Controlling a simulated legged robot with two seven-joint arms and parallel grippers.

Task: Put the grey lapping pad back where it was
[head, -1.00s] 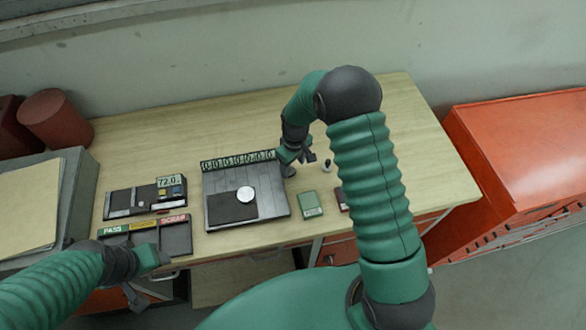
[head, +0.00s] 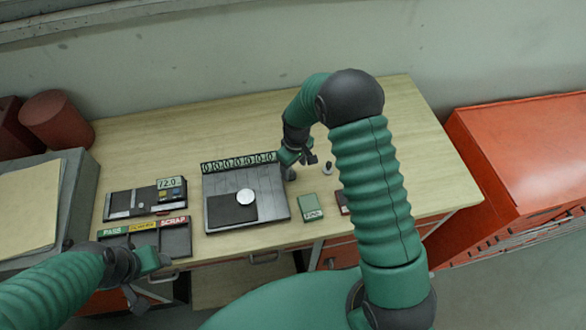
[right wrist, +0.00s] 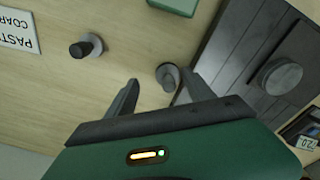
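Two small round knobbed pieces, which look like lapping pads, stand on the bench. One grey piece (right wrist: 170,76) is beside the dark plate, between and just beyond my right fingertips; in the head view it (head: 290,174) is partly hidden by the gripper. The other, with a darker knob (right wrist: 87,46), stands apart to the right in the head view (head: 328,168). My right gripper (head: 302,158) is open above the first piece, with gaps beside both fingers. My left gripper (head: 150,278) appears open and empty at the bench's front left edge.
The dark plate (head: 272,203) carries a black square and a pale disc (head: 245,197). A green box (head: 309,207) and dark red box (head: 342,202) are to its right. A sorting tray (head: 176,239) and gauge case (head: 125,204) are left. The bench behind is clear.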

